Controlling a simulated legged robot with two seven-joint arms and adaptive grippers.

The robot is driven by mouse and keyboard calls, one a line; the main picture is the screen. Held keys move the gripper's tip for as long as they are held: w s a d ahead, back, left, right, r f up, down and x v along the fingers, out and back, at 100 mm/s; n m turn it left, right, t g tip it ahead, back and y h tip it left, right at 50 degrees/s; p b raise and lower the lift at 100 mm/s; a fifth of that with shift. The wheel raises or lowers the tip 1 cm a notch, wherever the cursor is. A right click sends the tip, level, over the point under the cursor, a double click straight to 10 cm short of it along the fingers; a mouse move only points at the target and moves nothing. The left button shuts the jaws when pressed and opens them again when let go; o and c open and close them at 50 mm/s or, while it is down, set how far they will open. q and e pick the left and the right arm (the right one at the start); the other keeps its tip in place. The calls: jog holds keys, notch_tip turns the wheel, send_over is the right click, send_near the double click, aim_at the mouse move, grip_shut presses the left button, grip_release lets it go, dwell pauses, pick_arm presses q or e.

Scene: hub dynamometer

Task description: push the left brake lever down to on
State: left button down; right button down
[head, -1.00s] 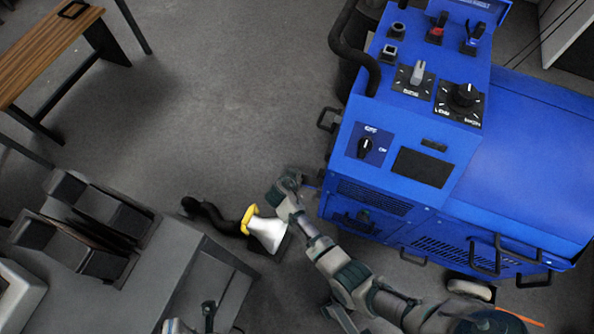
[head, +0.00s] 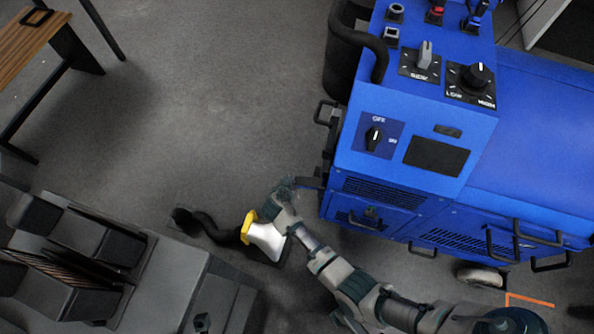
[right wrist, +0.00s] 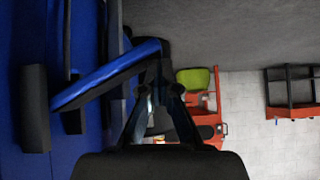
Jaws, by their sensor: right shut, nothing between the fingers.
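A blue lever (right wrist: 105,78) slants across the right wrist view beside the blue machine, with its far end at my fingers. I take it for the left brake lever. In the head view a short dark bar (head: 310,183) juts from the machine's left side beside my right gripper (head: 284,188). My right gripper is shut and empty. In the right wrist view its fingers (right wrist: 158,72) overlap the lever's dark end, and I cannot tell whether they touch it. My left gripper is not in view.
The blue machine (head: 470,160) with knobs and a screen fills the right side. A white and yellow funnel-like piece (head: 266,238) with a black hose lies below my gripper. Grey equipment (head: 160,270) stands lower left. Clear floor lies left of the machine.

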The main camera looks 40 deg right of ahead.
jog(key=shift+s+a+f, duration=0.1)
jog(key=shift+s+f, duration=0.15)
jog(key=shift+f, duration=0.1)
jog(key=shift+s+d+f, duration=0.1)
jog(key=shift+d, duration=0.25)
jog(key=shift+s+a, duration=0.1)
jog(key=shift+a, duration=0.05)
jog(key=w+v, duration=0.1)
jog(key=v, duration=1.1)
jog(key=shift+r, duration=0.4)
jog(key=shift+s+a, duration=0.1)
